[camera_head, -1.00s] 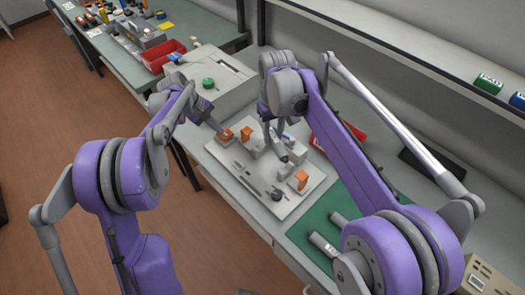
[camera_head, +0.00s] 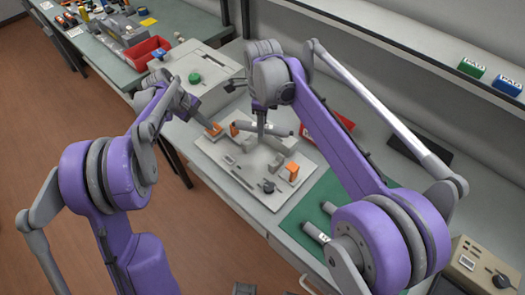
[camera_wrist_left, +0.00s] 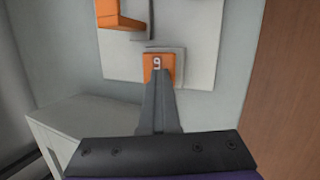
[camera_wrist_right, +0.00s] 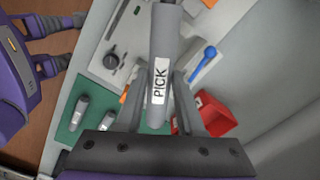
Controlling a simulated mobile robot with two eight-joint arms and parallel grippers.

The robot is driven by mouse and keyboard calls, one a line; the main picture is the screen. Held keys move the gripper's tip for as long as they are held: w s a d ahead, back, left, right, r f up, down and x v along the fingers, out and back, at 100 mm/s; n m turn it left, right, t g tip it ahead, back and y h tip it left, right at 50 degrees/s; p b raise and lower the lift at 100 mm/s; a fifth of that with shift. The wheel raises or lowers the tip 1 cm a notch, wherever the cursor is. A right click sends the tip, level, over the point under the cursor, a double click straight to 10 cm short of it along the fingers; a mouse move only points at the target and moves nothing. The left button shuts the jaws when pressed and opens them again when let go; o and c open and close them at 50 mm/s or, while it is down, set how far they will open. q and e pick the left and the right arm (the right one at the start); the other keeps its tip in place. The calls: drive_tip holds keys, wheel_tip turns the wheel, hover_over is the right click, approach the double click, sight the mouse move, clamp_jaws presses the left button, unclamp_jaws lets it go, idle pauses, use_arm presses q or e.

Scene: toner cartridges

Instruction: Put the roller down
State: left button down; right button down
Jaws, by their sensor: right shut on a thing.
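My right gripper (camera_wrist_right: 187,100) is shut on a grey roller (camera_wrist_right: 160,45) with a white PICK label. In the head view the roller (camera_head: 279,128) lies sideways above the far part of the pale plate (camera_head: 215,158), with my right gripper (camera_head: 261,126) around it. The gap beneath the roller is hard to judge. My left gripper (camera_wrist_left: 160,76) has its fingers together at an orange block marked 9 (camera_wrist_left: 153,62). In the head view my left gripper (camera_head: 213,129) is at the plate's far-left corner.
The plate carries another orange block (camera_head: 292,171), grey brackets and a dark knob. Grey cylinders (camera_head: 315,233) lie on a green mat (camera_head: 295,220). A red bin (camera_wrist_right: 205,116) and a blue-handled tool (camera_wrist_right: 202,61) are close to the roller. A grey box stands behind the plate.

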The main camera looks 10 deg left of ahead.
drive_tip(key=m, duration=0.5)
drive_tip(key=shift+m, duration=0.3)
drive_tip(key=shift+w+f+m, duration=0.1)
drive_tip(key=shift+m, duration=0.2)
wheel_tip(320, 180, down, 10)
drive_tip(key=shift+r, duration=0.15)
drive_tip(key=shift+f, duration=0.3)
drive_tip(key=c, duration=0.5)
unclamp_jaws()
drive_tip(key=shift+r, duration=0.1)
